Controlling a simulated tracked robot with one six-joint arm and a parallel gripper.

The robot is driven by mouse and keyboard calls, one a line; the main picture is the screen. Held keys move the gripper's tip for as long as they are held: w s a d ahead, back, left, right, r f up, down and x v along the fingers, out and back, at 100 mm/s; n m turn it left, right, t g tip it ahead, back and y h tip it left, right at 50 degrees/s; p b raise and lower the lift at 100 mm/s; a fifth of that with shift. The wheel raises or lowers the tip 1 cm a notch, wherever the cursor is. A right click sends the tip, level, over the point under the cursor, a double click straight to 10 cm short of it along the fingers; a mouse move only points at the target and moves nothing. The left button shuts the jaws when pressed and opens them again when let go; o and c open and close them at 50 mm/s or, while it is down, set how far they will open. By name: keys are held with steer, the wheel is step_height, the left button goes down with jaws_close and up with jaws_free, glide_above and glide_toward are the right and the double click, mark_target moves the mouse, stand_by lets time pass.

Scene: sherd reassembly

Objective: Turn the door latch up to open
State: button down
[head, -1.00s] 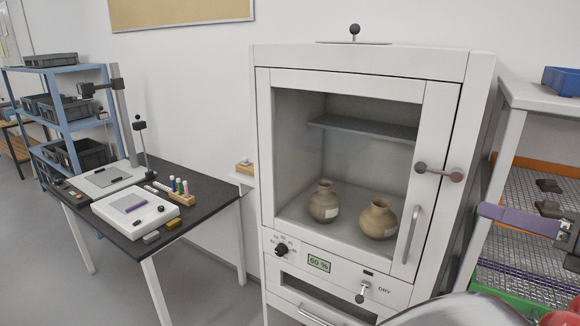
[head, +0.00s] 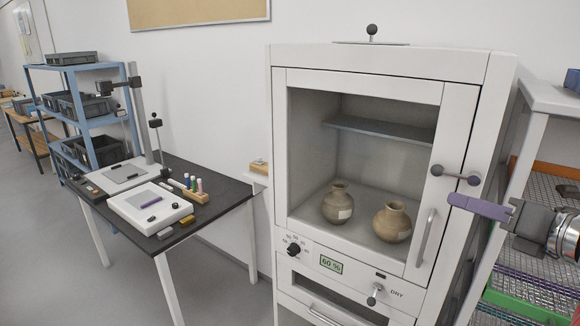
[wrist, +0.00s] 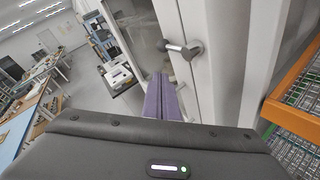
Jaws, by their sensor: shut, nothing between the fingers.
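The door latch (head: 455,175) is a short horizontal bar with dark round ends, on the right edge of the white cabinet's glass door (head: 430,190). In the wrist view the latch (wrist: 180,48) shows just beyond the fingertips. My gripper (head: 455,200) has purple fingers, shut and empty, just below the latch's right end in the head view. Whether the tips touch the latch I cannot tell. In the wrist view the shut fingers (wrist: 162,78) point toward the cabinet. The door is closed, with a vertical handle (head: 426,238) below the latch.
Two clay pots (head: 337,204) stand inside the cabinet behind the glass. A knob (head: 293,249) and a small lever (head: 374,295) sit on the panel below. A wire rack (head: 550,250) stands close on the right. A black table (head: 225,190) with small tools is on the left.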

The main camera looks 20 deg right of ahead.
mark_target(453, 175)
steer(key=shift+w+d+r, duration=0.1)
steer(key=shift+w+r, duration=0.2)
steer(key=shift+w, duration=0.4)
steer(key=shift+w+d+r, duration=0.15)
steer(key=shift+w+r, duration=0.1)
steer(key=shift+w, duration=0.45)
steer(key=shift+w+d+r, duration=0.1)
steer(key=shift+w+r, duration=0.2)
steer(key=shift+w, duration=0.4)
